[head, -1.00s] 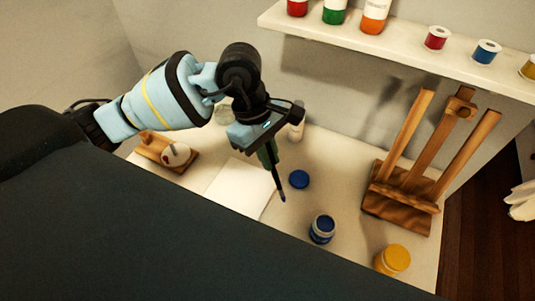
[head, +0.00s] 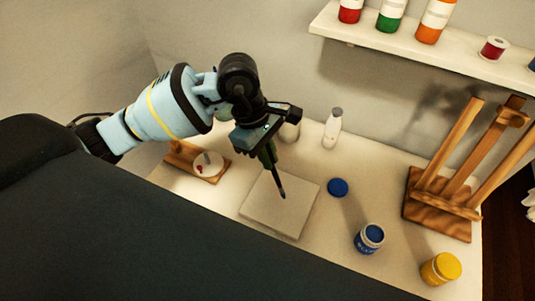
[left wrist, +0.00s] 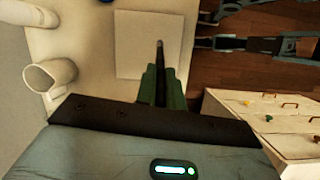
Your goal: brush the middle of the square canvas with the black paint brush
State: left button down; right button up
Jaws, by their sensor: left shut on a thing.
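The square canvas (head: 270,212) lies flat and pale on the white table; it also shows in the left wrist view (left wrist: 135,35). My left gripper (head: 268,155) is shut on the black paint brush (head: 281,187), whose tip points down over the canvas. The brush also shows in the left wrist view (left wrist: 160,60), between the green fingers (left wrist: 162,82). In the head view the tip appears over the canvas's right-centre part; whether it touches the surface I cannot tell. I see no paint mark on the canvas.
An open blue paint jar (head: 369,238), its blue lid (head: 337,187) and a yellow jar (head: 441,268) stand right of the canvas. A wooden easel (head: 445,195) is at the far right. A white bottle (head: 332,128) is behind. A wooden board (head: 187,158) lies left.

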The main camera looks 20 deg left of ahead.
aim_at(275, 174)
pick_arm(q)
jog(key=shift+a, duration=0.3)
jog(key=shift+f, duration=0.1)
pick_arm(e)
jog(key=shift+s+a, duration=0.1)
jog(key=shift+a, duration=0.25)
pick_arm(q)
jog(key=shift+d, duration=0.1)
jog(key=shift+f, duration=0.15)
notch_tip(275, 174, down, 5)
jog(key=shift+f+b, duration=0.1)
jog(key=shift+b, duration=1.05)
pick_arm(e)
jog(key=s+f, duration=0.2)
jog(key=f, duration=0.1)
jog(key=shift+s+f+g, duration=0.1)
jog(key=shift+s+g, duration=0.05)
jog(key=shift+g, duration=0.25)
jog(key=shift+a, duration=0.1)
pick_arm(q)
jog(key=shift+f+b, duration=0.4)
jog(key=shift+f, duration=0.3)
pick_arm(e)
jog(key=shift+s+f, duration=0.45)
jog(key=shift+f, duration=0.15)
